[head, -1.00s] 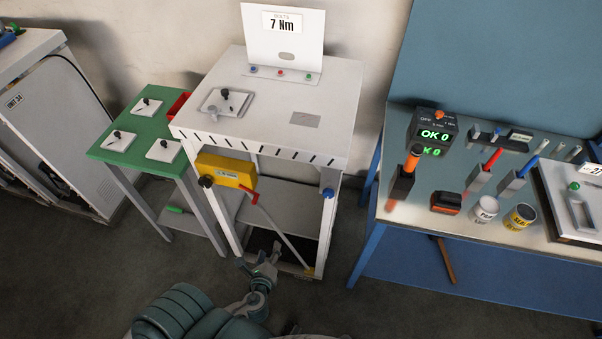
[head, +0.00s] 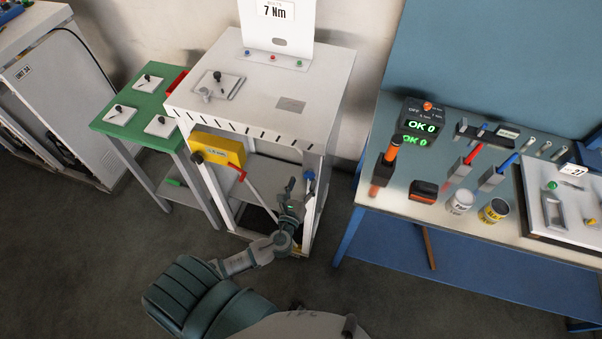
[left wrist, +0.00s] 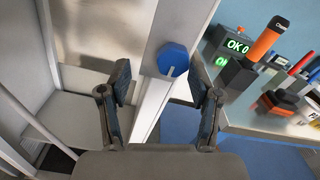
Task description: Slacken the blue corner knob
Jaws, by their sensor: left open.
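The blue corner knob (head: 309,175) sits on the right front post of the white dispenser frame (head: 262,75), below the top. In the left wrist view the blue knob (left wrist: 173,60) is faceted, with a pale stripe on its face, and lies beyond and between the fingertips. My left gripper (head: 296,192) is just left of and below the knob in the head view. In the left wrist view my left gripper (left wrist: 166,85) is open and empty, with one finger on each side of the post. The fingers appear apart from the knob. My right gripper is not in view.
A black knob (head: 197,157) is on the left post beside a yellow box (head: 217,147) with a red lever (head: 238,172). A green table (head: 142,115) stands at left. A blue-legged bench (head: 400,205) with tools and an "OK 0" display (head: 417,125) stands close at right.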

